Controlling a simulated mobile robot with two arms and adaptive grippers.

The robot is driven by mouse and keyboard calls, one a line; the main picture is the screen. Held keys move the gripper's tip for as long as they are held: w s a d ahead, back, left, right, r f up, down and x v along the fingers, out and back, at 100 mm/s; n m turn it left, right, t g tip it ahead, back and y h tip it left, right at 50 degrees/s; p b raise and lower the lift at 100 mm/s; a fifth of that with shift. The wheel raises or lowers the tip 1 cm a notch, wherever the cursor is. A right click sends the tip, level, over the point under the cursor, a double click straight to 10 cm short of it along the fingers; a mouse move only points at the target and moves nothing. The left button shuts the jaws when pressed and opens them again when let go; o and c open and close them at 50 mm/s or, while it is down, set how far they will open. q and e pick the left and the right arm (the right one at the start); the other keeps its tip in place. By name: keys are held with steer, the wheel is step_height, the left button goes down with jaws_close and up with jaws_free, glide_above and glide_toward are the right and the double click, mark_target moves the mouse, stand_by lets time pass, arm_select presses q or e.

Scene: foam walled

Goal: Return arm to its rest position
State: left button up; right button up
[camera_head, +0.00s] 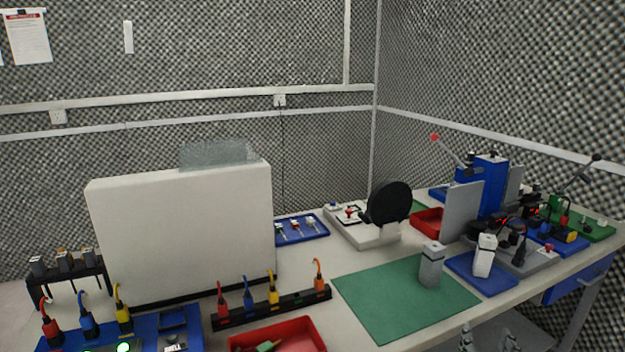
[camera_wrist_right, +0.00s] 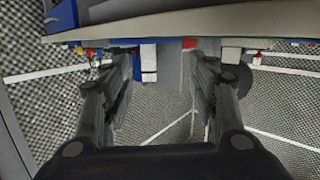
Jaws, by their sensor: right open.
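My right gripper (camera_head: 487,336) shows at the bottom edge of the head view, in front of and below the table's front edge. Its two fingers are apart with nothing between them. In the right wrist view the gripper (camera_wrist_right: 164,70) is open and empty, and that picture is upside down, with the table edge across the top. Most of my right arm is out of the head view. My left gripper is not in view.
The table (camera_head: 325,265) holds a green mat (camera_head: 385,305) with a grey-white block (camera_head: 431,265), a blue plate (camera_head: 490,283), a red tray (camera_head: 300,328) and a large white panel (camera_head: 180,235). Machines with levers crowd the right end. Foam walls stand behind.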

steer(key=s+a+f+n+g+y, duration=0.2)
steer(key=s+a+f+g, duration=0.3)
steer(key=s, duration=0.5)
steer(key=s+a+f+n+g+y, duration=0.1)
steer(key=s+a+f+g, duration=0.2)
steer(key=s+a+f, duration=0.5)
steer(key=s+a+f+n+g+y, duration=0.2)
steer(key=s+f+g, duration=0.15)
steer(key=s, duration=0.85)
step_height(320, 180, down, 24)
steer(key=s+g, duration=0.1)
steer(key=s, duration=0.1)
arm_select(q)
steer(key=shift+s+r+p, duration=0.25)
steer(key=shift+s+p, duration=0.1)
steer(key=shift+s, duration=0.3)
arm_select(e)
steer(key=s+d+f+g, duration=0.1)
steer(key=s+d+f, duration=0.2)
steer(key=s+f, duration=1.4)
steer(key=shift+f+n, duration=0.15)
steer(key=shift+n, duration=0.15)
